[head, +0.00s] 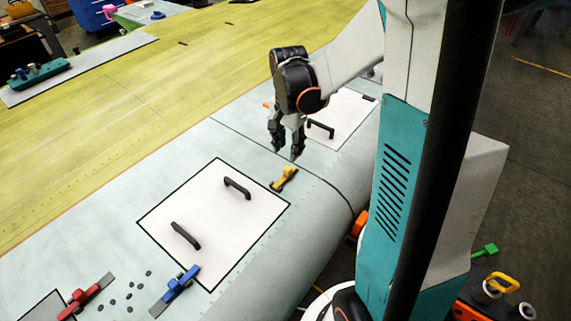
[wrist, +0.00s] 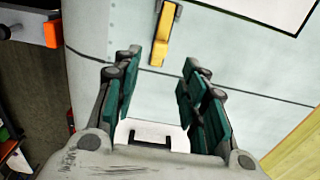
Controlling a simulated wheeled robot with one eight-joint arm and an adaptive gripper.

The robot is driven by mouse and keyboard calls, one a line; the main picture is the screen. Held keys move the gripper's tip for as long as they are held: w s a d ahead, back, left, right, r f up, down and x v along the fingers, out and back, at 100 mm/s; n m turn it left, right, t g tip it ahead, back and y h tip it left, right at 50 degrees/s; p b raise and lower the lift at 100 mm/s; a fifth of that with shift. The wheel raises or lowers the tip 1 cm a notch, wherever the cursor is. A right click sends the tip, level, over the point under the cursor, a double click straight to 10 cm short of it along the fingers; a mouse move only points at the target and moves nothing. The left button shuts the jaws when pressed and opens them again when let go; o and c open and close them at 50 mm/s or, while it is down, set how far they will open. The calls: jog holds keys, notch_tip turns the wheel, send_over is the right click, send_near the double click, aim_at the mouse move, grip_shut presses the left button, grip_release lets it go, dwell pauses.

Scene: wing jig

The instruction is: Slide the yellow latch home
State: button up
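The yellow latch (head: 284,178) lies on the pale wing surface, by the right corner of a white panel with two black handles. It also shows in the wrist view (wrist: 162,38), at the top centre, ahead of the fingertips. My gripper (head: 287,150) points down just above and behind the latch. In the wrist view its two teal-padded fingers (wrist: 157,75) are spread wide with nothing between them. The latch appears apart from both fingers.
The white panel (head: 205,208) carries black handles. A blue latch (head: 176,288) and a red latch (head: 82,298) lie at the lower left, with several small dark pieces between them. A second white panel (head: 350,115) with a handle lies behind my gripper.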

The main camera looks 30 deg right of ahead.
aim_at(287, 168)
notch_tip(287, 168, down, 9)
jog(key=shift+r+b, duration=0.2)
jog(key=shift+b, duration=0.25)
jog(key=shift+c, duration=0.5)
jog(key=shift+a, duration=0.1)
grip_shut()
